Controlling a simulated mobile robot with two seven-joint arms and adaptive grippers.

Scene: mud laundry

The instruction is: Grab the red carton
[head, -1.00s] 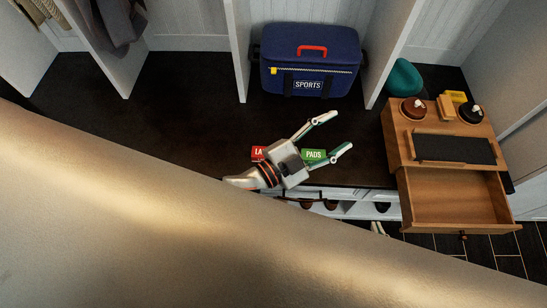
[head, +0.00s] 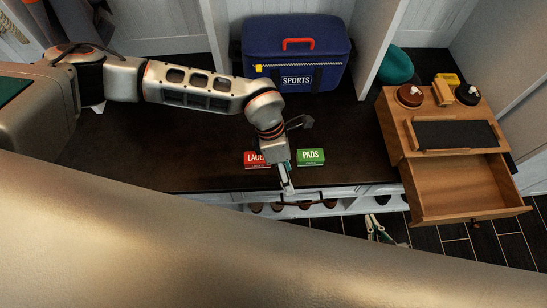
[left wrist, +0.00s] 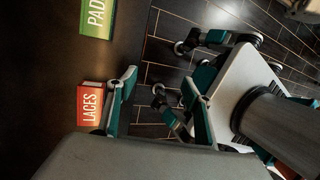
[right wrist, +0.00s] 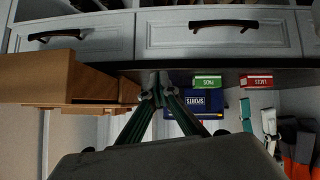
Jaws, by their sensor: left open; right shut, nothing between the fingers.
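The red carton labelled LACES (head: 256,160) lies on the dark bench top near its front edge, partly hidden by my left gripper. It also shows in the left wrist view (left wrist: 90,106), just left of one finger and outside the jaws. My left gripper (head: 288,184) points down at the bench's front edge, right of the red carton. In the left wrist view its fingers (left wrist: 160,92) are open with nothing between them. My right gripper (head: 376,230) is low in front of the bench; in the right wrist view its fingers (right wrist: 154,88) are shut and empty.
A green PADS carton (head: 311,157) lies right of the red one. A blue SPORTS bag (head: 297,55) stands behind. At the right, a wooden organizer (head: 395,120) has its drawer (head: 465,190) open. The bench is clear left of the cartons.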

